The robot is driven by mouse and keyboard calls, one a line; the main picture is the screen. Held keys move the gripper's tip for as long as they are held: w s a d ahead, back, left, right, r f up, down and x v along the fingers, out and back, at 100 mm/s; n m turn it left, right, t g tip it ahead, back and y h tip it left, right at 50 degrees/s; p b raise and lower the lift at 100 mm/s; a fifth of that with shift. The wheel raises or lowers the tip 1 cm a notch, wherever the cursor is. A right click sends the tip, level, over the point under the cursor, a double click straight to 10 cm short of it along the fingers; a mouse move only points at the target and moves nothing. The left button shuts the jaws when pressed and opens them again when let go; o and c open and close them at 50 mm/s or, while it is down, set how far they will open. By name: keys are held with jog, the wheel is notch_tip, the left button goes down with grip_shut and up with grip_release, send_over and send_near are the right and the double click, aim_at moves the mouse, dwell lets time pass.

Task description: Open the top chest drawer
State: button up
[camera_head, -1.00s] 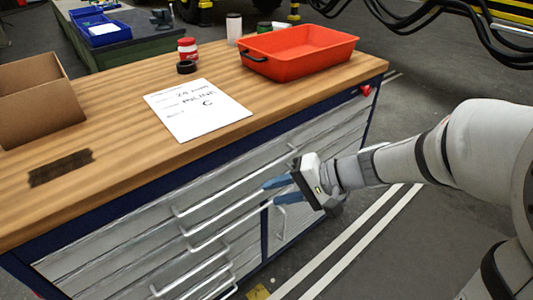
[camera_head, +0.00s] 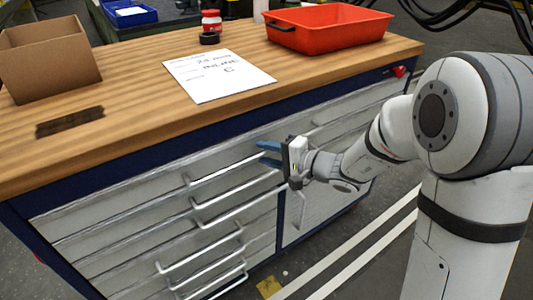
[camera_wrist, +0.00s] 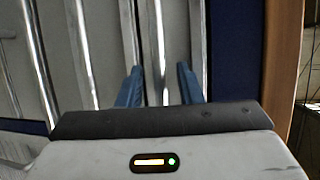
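The chest (camera_head: 155,157) is a blue-framed cabinet with grey drawer fronts and long bar handles. The top drawer (camera_head: 120,192) looks shut, and its handle (camera_head: 225,170) runs just below the worktop. My gripper (camera_head: 264,152) is open, its two blue fingers pointing at the drawer front near the right end of that handle. In the wrist view, a bar that appears to be the top handle (camera_wrist: 157,50) lies between the spread fingers (camera_wrist: 159,88). I cannot tell whether the fingers touch it or how deep they reach around it.
The wooden worktop (camera_head: 140,110) carries a cardboard box (camera_head: 50,65), a paper sheet (camera_head: 220,76), a red-lidded jar (camera_head: 211,22) and a red tray (camera_head: 330,30). Lower drawer handles (camera_head: 205,247) stick out below. Floor in front is clear.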

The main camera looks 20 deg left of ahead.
jog(key=shift+w+a, duration=0.1)
jog(key=shift+a, duration=0.25)
jog(key=shift+c, duration=0.5)
grip_shut()
